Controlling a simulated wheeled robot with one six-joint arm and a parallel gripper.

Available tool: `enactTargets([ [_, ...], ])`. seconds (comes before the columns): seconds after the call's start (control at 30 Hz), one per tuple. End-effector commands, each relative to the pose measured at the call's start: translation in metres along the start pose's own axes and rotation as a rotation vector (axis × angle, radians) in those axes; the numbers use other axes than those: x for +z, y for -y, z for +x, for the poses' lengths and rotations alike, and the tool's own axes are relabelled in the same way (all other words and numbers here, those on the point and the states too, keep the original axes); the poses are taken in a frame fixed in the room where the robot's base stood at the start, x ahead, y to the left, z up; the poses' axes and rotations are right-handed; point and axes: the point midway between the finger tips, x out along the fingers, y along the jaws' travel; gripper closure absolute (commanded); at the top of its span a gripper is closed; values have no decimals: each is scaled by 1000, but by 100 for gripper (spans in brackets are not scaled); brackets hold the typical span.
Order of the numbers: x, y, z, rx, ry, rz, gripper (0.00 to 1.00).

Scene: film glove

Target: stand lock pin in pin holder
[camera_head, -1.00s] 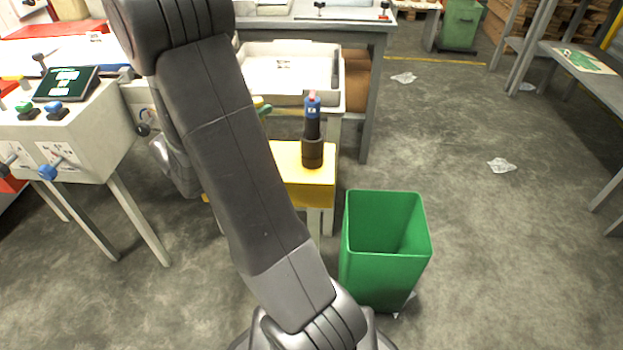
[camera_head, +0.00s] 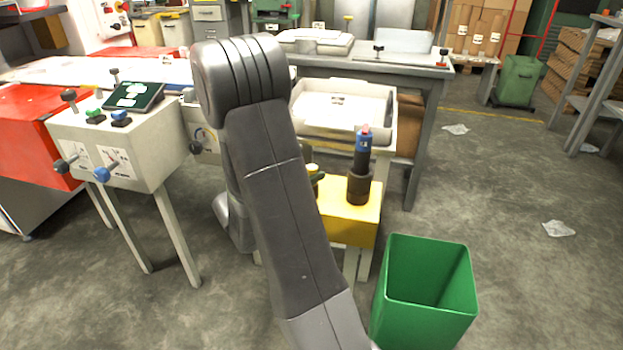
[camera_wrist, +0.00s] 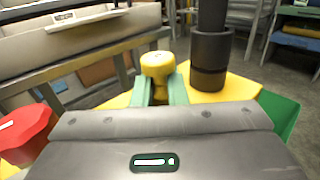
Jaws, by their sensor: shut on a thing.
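A yellow knob-like piece, which I take to be the lock pin (camera_wrist: 157,66), sits between the green fingertips of my gripper (camera_wrist: 162,90) in the wrist view. The gripper is shut on it. The pin's lower part is hidden by the fingers and gripper body. In the head view my gripper (camera_head: 316,181) shows only in part beside my arm, low by the left side of the yellow stand (camera_head: 353,229). I cannot make out a pin holder, or tell whether the pin touches anything beneath it.
A dark cylindrical cup (camera_head: 359,189) holding an upright black-and-blue object (camera_head: 363,145) stands on the yellow stand, close right of the gripper. A green bin (camera_head: 425,308) stands in front. A white tray (camera_head: 345,128) is behind, a control box (camera_head: 125,145) left. Floor at right is mostly open.

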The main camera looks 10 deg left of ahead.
Motion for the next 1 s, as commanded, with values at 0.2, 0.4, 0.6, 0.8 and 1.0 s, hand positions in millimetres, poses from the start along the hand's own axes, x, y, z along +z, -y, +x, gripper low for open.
enactTargets([
  [0.2,-3,0,0,0,0,0,100],
  [0.4,-2,0,0,0,0,0,66],
  [0.6,-2,0,0,0,0,0,66],
  [0.8,2,-1,-9,2,-1,0,66],
  [1.0,3,-1,-40,6,0,0,66],
])
